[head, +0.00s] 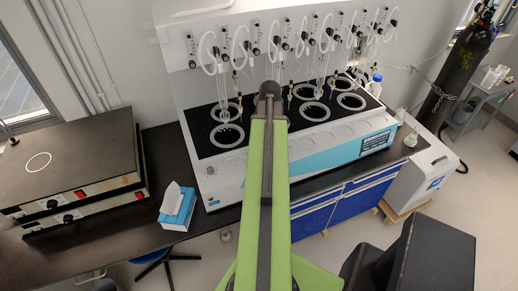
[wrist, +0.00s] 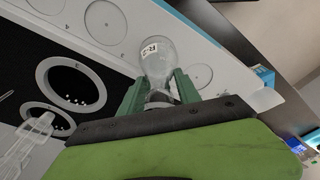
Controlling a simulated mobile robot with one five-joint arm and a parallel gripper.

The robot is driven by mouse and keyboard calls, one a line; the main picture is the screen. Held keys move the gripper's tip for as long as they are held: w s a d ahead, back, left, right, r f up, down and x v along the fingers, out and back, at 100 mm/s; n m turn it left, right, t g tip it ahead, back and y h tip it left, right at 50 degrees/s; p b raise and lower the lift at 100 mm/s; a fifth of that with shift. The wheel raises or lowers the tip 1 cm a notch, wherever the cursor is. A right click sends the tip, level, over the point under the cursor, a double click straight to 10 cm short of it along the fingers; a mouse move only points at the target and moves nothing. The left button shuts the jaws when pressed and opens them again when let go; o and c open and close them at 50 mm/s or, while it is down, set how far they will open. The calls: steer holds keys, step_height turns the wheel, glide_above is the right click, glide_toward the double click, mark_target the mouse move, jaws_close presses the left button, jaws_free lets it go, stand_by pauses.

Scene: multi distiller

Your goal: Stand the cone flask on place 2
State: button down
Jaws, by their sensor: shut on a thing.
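My gripper (wrist: 158,89) is shut on a clear glass flask (wrist: 156,52) with a white label, in the wrist view. The green fingers sit on either side of its narrow end, and its wide rounded body points away from me. I cannot tell for sure whether it is the cone flask. It is over the distiller's white front ledge (wrist: 178,44); whether it touches the ledge is unclear. Ringed places lie to its left (wrist: 105,22) and right (wrist: 197,76); their marks are too small to read. In the head view my arm hides the gripper and flask.
The distiller's black top (head: 200,128) has several ringed wells and glass tubes behind the ledge. A tissue box (head: 177,208) and a hotplate (head: 70,165) are on the dark bench at left.

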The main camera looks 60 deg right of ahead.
step_height(320, 180, down, 2)
steer(key=shift+f+b, duration=0.25)
steer(key=shift+b, duration=0.35)
steer(key=shift+r, duration=0.2)
steer(key=shift+f, duration=0.1)
steer(key=c, duration=0.8)
jaws_free()
steer(key=shift+c, duration=0.2)
step_height(320, 180, up, 12)
steer(key=s+p, duration=0.1)
steer(key=p, duration=1.1)
steer(key=shift+s, duration=0.4)
steer(key=shift+d, duration=0.1)
